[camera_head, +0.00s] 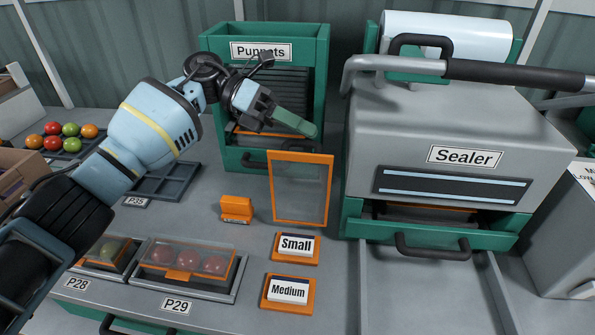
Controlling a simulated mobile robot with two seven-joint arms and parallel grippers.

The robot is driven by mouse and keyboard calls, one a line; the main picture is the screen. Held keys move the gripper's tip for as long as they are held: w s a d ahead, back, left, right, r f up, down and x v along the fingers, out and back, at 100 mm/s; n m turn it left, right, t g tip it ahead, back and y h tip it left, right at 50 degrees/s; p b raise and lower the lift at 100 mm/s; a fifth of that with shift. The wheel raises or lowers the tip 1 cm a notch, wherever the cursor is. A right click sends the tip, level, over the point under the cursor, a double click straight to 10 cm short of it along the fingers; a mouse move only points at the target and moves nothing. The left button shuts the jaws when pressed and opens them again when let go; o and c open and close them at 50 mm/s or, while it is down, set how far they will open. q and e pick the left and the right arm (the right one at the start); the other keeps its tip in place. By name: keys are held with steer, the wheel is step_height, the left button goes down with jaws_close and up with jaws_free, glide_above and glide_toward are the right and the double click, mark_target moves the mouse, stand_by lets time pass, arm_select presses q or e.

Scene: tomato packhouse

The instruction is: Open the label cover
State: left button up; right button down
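The label cover (301,190) is a clear panel in an orange frame. It appears raised, standing just behind the "Small" label stack (296,245). The "Medium" label stack (288,290) lies in front of that; both sit uncovered in orange holders. My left gripper (300,125) is above the cover's top edge, in front of the green "Punnets" box, and looks apart from the cover. Its fingers overlap in this view, so I cannot tell whether they are open or shut. I see nothing held in it. My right gripper is not in view.
The grey sealer (450,157) stands at right with a long handle (510,75). The "Punnets" box (322,60) is behind. A small orange block (236,209) is left of the cover. Covered punnets of tomatoes (187,263) sit front left, and loose tomatoes (53,143) lie far left.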

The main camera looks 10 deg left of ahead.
arm_select(q)
steer(key=s+d+r, duration=0.1)
steer(key=s, duration=1.3)
steer(key=shift+s+d+r, duration=0.15)
steer(key=shift+d, duration=0.15)
